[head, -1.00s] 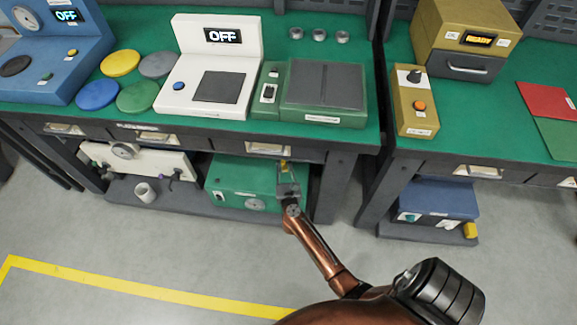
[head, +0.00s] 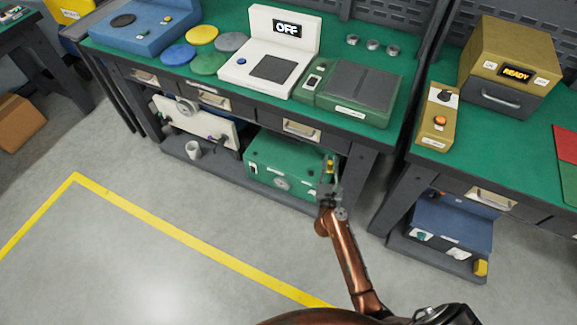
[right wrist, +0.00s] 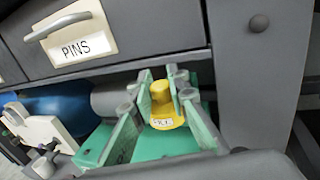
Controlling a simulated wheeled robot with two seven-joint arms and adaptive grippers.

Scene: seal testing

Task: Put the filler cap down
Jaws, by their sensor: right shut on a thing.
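The filler cap (right wrist: 163,112) is yellow with a small white label and stands upright in the right wrist view. My right gripper (right wrist: 162,95) has its fingers on both sides of the cap and is shut on it. In the head view my right gripper (head: 330,178) is at the right end of the green machine (head: 272,163), on the low shelf under the middle bench. A bit of the yellow cap (head: 331,165) shows there. The cap's lower edge is close to the green surface; I cannot tell whether they touch. My left gripper is not in view.
The drawer labelled PINS (right wrist: 88,42) is just above my gripper, with a bench leg (right wrist: 258,70) to the right. A pale panel with a dial (head: 195,122) and a white cup (head: 193,150) are left on the shelf. The floor in front is clear.

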